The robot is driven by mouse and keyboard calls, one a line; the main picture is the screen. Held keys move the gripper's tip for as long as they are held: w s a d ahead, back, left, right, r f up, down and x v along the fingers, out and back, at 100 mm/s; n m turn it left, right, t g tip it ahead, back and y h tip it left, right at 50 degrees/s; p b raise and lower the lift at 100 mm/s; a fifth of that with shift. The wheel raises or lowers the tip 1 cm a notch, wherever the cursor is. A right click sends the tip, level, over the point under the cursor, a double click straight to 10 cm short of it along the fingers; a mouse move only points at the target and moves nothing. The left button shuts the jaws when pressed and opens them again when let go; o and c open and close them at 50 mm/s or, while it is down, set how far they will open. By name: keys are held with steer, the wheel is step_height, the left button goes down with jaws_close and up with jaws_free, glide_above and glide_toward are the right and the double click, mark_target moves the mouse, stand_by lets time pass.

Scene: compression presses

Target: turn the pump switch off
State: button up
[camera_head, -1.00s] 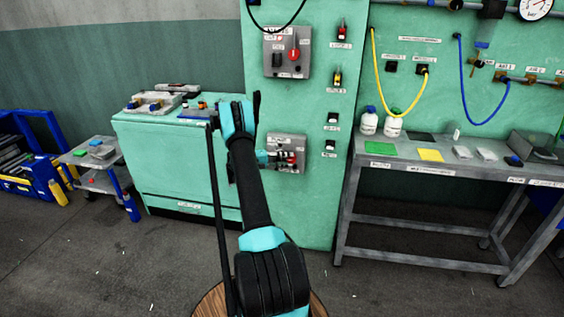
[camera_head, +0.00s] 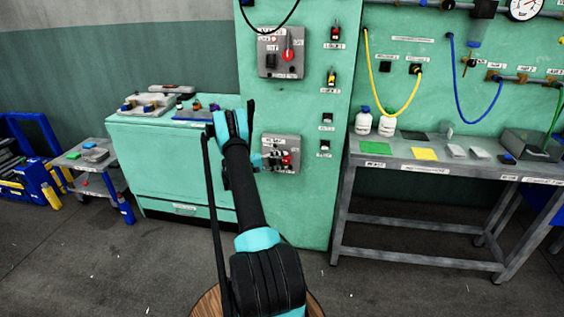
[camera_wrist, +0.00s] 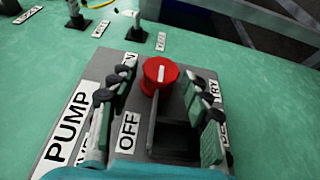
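The grey pump switch box (camera_head: 281,141) is on the lower part of the green panel. Its red knob (camera_head: 286,159) sits at my gripper (camera_head: 274,160). In the wrist view the red knob (camera_wrist: 160,74), with a white mark on top, lies between the far ends of my two fingers. My gripper (camera_wrist: 158,103) is open around or just short of it, and gaps show at both sides. The PUMP label (camera_wrist: 70,125) and the OFF label (camera_wrist: 128,132) lie on the left of the box. Contact with the knob cannot be told.
Another grey box with a red switch (camera_head: 281,53) is higher on the panel. Small black switches (camera_head: 326,118) are to the right of my gripper. A green cabinet (camera_head: 150,165) stands left, and a grey workbench (camera_head: 450,168) with bottles and trays stands right.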

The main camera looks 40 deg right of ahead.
mark_target(282, 141)
steer(key=shift+r, duration=0.1)
steer(key=o, duration=0.5)
step_height(282, 141, up, 6)
steer(key=shift+w+r, duration=0.15)
steer(key=shift+r, duration=0.05)
steer(key=shift+s+r, duration=0.2)
steer(key=shift+r, duration=1)
steer(key=c, duration=0.5)
steer(key=shift+r, duration=0.6)
steer(key=shift+r, duration=0.15)
steer(key=s+a+r, duration=0.2)
steer(key=r, duration=0.7)
steer(key=s+a+r, duration=0.3)
steer(key=r, duration=0.6)
steer(key=shift+s+a, duration=0.2)
steer(key=shift+a, duration=0.05)
steer(key=shift+a, duration=0.1)
